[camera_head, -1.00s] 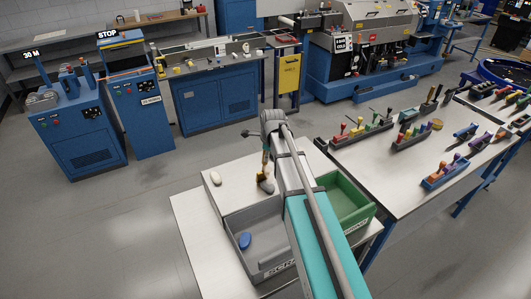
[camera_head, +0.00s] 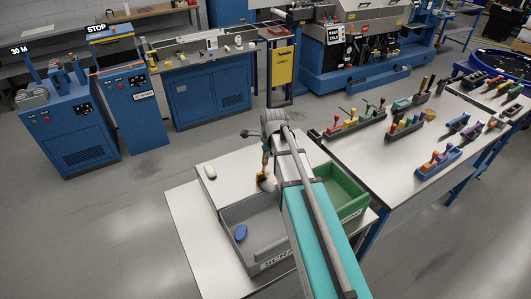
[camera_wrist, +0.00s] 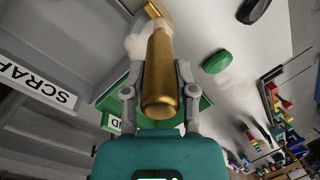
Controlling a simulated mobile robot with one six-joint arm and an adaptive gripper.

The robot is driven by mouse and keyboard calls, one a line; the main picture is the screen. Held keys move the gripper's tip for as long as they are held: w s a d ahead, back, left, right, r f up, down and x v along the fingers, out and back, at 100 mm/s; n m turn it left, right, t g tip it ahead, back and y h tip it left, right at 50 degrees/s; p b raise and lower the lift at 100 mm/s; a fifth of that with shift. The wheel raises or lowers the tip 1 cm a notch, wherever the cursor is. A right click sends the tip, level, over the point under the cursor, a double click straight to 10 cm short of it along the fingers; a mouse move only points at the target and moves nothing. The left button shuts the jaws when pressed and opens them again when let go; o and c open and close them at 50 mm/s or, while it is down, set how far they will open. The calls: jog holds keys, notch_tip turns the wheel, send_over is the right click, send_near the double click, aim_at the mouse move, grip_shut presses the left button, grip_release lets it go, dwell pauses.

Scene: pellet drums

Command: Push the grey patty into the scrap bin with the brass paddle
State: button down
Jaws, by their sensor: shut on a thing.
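My gripper (camera_wrist: 158,92) is shut on the handle of the brass paddle (camera_wrist: 160,75), which also shows upright in the head view (camera_head: 265,163). A pale grey-white patty (camera_wrist: 136,46) lies beside the paddle in the wrist view, partly hidden by it; a pale lump also shows at the paddle's foot in the head view (camera_head: 269,183). I cannot tell whether they touch. The grey scrap bin (camera_head: 228,216) stands at the near side of the bench, just before the paddle, with a blue patty (camera_head: 240,233) inside. It fills the left of the wrist view (camera_wrist: 50,45).
A white patty (camera_head: 210,171) lies on the bench's far left. A green patty (camera_wrist: 217,61) and a dark patty (camera_wrist: 253,11) lie on the white surface. The green bin (camera_head: 345,188) is right of the scrap bin. A tool table (camera_head: 400,165) stands to the right.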

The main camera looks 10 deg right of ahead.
notch_tip(320, 180, up, 10)
jog(key=w+p, duration=0.1)
jog(key=p, duration=0.9)
jog(key=shift+w+a, duration=0.3)
jog(key=shift+w, duration=0.1)
jog(key=shift+d, duration=0.1)
dwell(1.7)
